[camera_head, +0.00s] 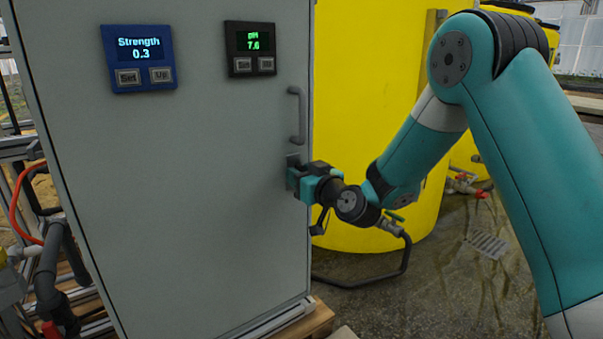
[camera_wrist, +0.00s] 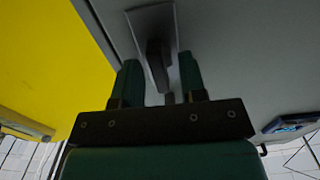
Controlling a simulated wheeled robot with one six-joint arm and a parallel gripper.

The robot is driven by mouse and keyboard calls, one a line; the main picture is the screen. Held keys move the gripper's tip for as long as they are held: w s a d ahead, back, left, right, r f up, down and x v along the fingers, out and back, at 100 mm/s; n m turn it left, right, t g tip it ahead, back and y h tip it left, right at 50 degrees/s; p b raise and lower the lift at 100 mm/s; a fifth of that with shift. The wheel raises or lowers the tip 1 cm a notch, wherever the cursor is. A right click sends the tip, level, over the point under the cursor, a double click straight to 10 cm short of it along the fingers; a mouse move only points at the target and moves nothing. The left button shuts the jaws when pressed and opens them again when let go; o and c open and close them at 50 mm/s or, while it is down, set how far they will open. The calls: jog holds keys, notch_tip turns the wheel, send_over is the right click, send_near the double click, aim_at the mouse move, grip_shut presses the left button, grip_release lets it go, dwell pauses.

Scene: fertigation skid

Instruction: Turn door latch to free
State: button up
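The door latch is a dark lever (camera_wrist: 157,62) on a light grey plate (camera_wrist: 140,22), at the top middle of the wrist view. In the head view its plate (camera_head: 292,171) shows near the right edge of the grey cabinet door (camera_head: 190,200), below the door handle. My gripper (camera_head: 298,181) is at the latch. In the wrist view my gripper (camera_wrist: 160,60) has its two teal fingers apart, one on each side of the lever.
A grey bar handle (camera_head: 298,115) stands out just above the latch. A blue Strength display (camera_head: 138,58) and a black pH display (camera_head: 250,48) sit higher on the door. A yellow tank (camera_head: 365,110) stands right behind the cabinet. A black hose (camera_head: 370,280) lies on the floor.

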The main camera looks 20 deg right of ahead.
jog(key=c, duration=0.7)
jog(key=shift+m, duration=0.4)
jog(key=m+p, duration=0.1)
jog(key=m, duration=0.2)
jog(key=shift+d+m, duration=0.1)
jog(key=shift+m, duration=0.3)
jog(key=m+p, duration=0.1)
jog(key=m, duration=0.3)
jog(key=shift+d+m, duration=0.15)
jog(key=shift+m, duration=0.15)
jog(key=shift+f+m+p, duration=0.2)
jog(key=shift+m+p, duration=1.75)
jog(key=shift+m, duration=2.35)
